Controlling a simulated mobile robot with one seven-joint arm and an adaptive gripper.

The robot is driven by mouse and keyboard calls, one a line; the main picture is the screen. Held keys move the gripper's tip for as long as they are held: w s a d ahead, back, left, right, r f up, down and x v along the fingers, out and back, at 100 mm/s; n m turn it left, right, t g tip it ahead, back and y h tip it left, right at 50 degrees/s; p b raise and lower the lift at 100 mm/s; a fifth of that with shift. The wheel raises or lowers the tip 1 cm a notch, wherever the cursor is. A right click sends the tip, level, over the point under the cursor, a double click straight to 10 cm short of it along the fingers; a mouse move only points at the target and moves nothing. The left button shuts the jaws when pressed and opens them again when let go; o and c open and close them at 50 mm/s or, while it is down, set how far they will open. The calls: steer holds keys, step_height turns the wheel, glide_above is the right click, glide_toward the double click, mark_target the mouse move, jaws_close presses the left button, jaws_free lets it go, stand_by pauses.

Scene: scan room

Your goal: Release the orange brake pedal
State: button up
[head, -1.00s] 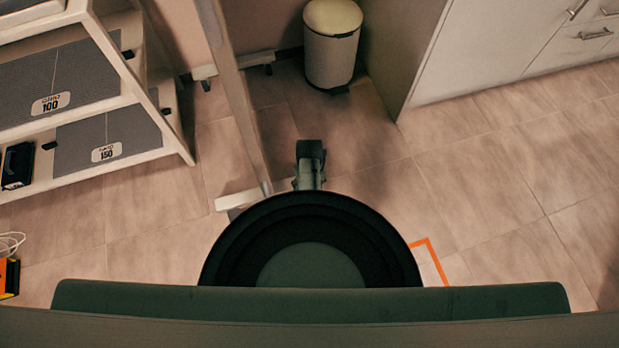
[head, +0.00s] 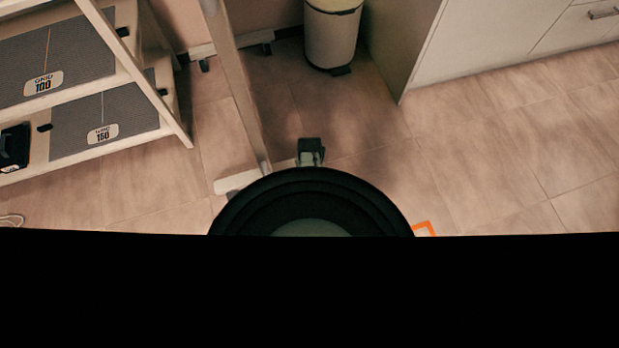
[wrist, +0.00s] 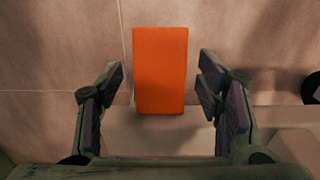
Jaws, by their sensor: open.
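The orange brake pedal (wrist: 160,70) is a flat, upright rectangle in the middle of the wrist view. My gripper (wrist: 160,92) is open, with one dark finger on each side of the pedal's lower half. A gap shows between each finger and the pedal, so no contact is visible. How far the pedal lies beyond the fingertips is hard to tell.
A pale bar lies below the pedal in the wrist view. In the head view, a shelf unit with grid plates (head: 105,128) stands left, a bin (head: 331,38) at the back, and a white cabinet (head: 490,45) at right. Tiled floor (head: 490,160) is open at right.

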steer(key=shift+c, duration=0.4)
jaws_close()
stand_by(0.4)
